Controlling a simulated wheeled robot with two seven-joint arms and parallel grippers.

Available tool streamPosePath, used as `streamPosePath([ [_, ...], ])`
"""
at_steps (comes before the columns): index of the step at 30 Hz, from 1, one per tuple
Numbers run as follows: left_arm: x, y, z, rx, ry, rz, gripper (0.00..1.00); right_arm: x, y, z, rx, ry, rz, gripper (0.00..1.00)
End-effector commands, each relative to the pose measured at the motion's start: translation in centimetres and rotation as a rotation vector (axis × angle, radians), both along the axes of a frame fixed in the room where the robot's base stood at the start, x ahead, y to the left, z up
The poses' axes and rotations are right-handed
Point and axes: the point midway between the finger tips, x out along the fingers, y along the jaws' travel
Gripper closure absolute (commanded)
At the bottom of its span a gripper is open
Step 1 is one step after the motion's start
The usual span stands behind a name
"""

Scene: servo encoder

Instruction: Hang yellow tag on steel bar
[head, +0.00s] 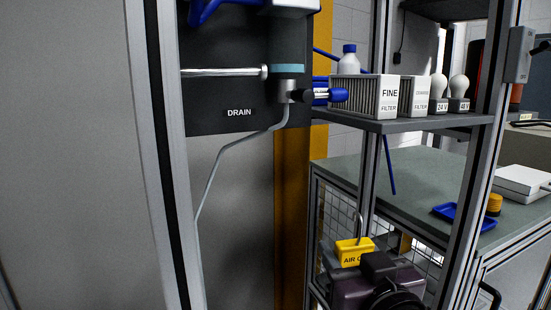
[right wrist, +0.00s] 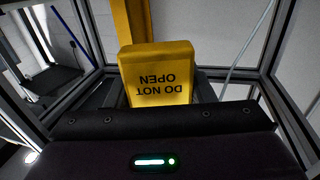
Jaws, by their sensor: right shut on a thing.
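The yellow tag (head: 350,254) is low in the middle of the head view, with a grey metal hook (head: 359,228) rising from its top. My right gripper (head: 375,264) is shut on the tag. In the right wrist view the tag (right wrist: 157,75) stands between the fingers, reading "DO NOT OPEN" upside down. A shiny horizontal steel bar (head: 222,72) runs across the dark panel at upper left, above and to the left of the tag and apart from it. My left gripper is not in view.
A shelf (head: 440,122) above the tag holds a FINE filter box (head: 366,97), other boxes and bulbs. A metal frame post (head: 166,150) stands left of the panel. A thin grey pipe (head: 231,148) descends below the bar. A bench with a blue tray (head: 459,214) is at right.

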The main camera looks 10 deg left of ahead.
Motion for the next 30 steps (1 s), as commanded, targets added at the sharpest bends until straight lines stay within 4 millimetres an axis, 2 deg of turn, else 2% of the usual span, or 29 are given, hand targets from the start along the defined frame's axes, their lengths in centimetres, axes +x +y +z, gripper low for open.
streamPosePath([
  [1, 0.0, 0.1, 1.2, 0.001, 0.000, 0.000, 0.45, -0.8, 1.1, 3.6, 0.006, -0.013, 0.032, 0.74],
  [6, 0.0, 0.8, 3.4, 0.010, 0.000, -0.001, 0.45, -4.4, 4.6, 11.6, 0.010, -0.013, 0.136, 0.74],
  [9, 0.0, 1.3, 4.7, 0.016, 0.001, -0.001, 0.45, -7.3, 6.3, 15.7, 0.001, -0.016, 0.182, 0.74],
  [12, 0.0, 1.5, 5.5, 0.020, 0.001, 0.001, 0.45, -9.8, 7.4, 18.3, 0.000, -0.012, 0.209, 0.74],
  [15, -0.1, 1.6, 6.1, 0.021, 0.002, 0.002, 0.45, -11.7, 8.2, 19.9, 0.000, -0.008, 0.223, 0.74],
  [20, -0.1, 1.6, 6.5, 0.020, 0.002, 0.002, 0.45, -13.3, 8.6, 20.9, 0.002, 0.000, 0.230, 0.74],
  [23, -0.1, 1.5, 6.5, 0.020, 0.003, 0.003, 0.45, -13.4, 8.8, 20.9, 0.002, 0.003, 0.230, 0.74],
  [30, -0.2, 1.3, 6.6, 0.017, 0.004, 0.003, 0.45, -12.2, 9.6, 20.9, 0.003, 0.005, 0.230, 0.74],
])
